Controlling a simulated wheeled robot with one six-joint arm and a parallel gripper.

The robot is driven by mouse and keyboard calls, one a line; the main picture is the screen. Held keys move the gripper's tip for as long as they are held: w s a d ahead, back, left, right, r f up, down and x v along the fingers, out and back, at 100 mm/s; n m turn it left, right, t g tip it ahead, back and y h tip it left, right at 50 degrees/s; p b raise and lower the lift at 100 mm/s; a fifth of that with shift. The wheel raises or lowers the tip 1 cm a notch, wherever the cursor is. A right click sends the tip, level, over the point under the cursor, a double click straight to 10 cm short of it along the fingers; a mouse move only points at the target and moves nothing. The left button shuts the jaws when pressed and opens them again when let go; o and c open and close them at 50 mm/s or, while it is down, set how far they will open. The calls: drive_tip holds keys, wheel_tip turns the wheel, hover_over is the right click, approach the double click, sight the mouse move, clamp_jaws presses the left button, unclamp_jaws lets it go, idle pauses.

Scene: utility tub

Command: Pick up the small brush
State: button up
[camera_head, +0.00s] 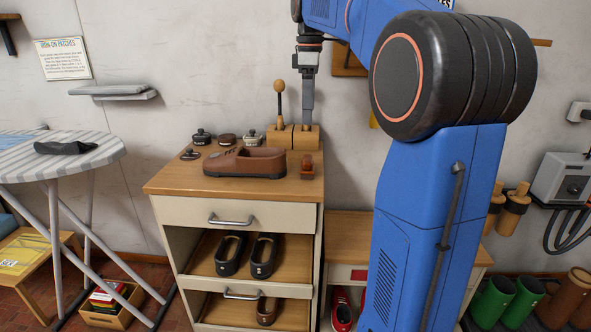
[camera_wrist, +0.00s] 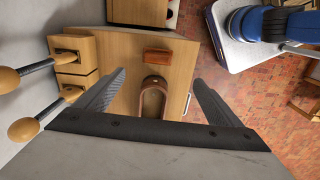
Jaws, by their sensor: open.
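A small reddish-brown block, which looks like the small brush (camera_head: 307,166), lies on the cabinet top just right of the brown shoe (camera_head: 236,164). In the wrist view the brush (camera_wrist: 157,54) shows just beyond the shoe's heel (camera_wrist: 152,88), near the middle and past the fingertips. My gripper (camera_head: 307,108) hangs above the back of the cabinet top, seen edge-on in the head view. In the wrist view my gripper (camera_wrist: 159,78) is open, with nothing between its fingers. The brush's bristles cannot be made out.
Two wooden blocks (camera_head: 279,136) with ball-ended handles stand at the back of the cabinet top. Several small tins (camera_head: 201,137) sit behind the shoe. A drawer handle (camera_head: 229,220) sticks out in front. A striped ironing board (camera_head: 90,150) stands at the left.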

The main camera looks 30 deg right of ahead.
hover_over(308, 158)
drive_tip(key=f, duration=1)
drive_tip(key=shift+a+f, duration=0.3)
drive_tip(key=shift+f, duration=0.1)
drive_tip(key=shift+d+f, duration=0.2)
drive_tip(key=shift+f, duration=3)
drive_tip(key=c, duration=1.3)
drive_tip(key=shift+r, duration=0.1)
wheel_tip(308, 158, up, 10)
